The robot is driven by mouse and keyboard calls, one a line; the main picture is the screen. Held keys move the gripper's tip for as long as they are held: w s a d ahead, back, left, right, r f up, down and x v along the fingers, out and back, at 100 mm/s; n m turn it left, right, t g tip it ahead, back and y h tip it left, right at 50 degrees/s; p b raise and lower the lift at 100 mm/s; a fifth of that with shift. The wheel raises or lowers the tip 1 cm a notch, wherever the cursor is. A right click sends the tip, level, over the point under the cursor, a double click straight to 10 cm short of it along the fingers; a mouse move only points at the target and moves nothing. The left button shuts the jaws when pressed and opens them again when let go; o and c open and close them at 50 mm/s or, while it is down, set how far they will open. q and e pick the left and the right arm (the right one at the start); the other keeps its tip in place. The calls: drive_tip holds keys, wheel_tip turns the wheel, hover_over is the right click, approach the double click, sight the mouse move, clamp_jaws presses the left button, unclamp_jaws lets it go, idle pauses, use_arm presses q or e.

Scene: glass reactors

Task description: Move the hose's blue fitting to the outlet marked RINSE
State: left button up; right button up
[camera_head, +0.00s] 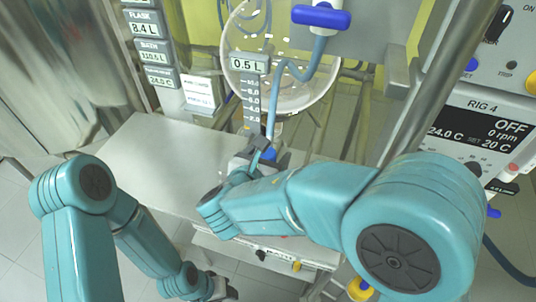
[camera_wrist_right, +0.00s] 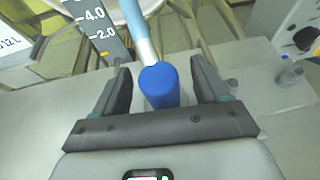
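The hose (camera_head: 274,98) is light blue and hangs from near a blue-handled valve (camera_head: 320,17) at the top. Its lower end carries the blue fitting (camera_head: 269,154), which in the right wrist view (camera_wrist_right: 159,86) is a blue cylinder below a silver collar. My right gripper (camera_head: 258,148) is open around the fitting; the wrist view (camera_wrist_right: 160,70) shows a gap between each finger and it. My left gripper (camera_head: 222,292) is low in the head view, small and partly hidden, away from the hose. I cannot read a RINSE mark in either view.
A grey bench (camera_head: 160,165) lies under the right gripper, its left part clear. A round glass vessel (camera_head: 305,92) stands behind the hose, beside a level scale (camera_head: 250,90). A metal post (camera_head: 425,75) and the RIG 4 panel (camera_head: 480,130) are at right.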

wheel_tip(320, 180, up, 20)
drive_tip(key=p, duration=0.4)
drive_tip(key=shift+s, duration=0.1)
idle(0.5)
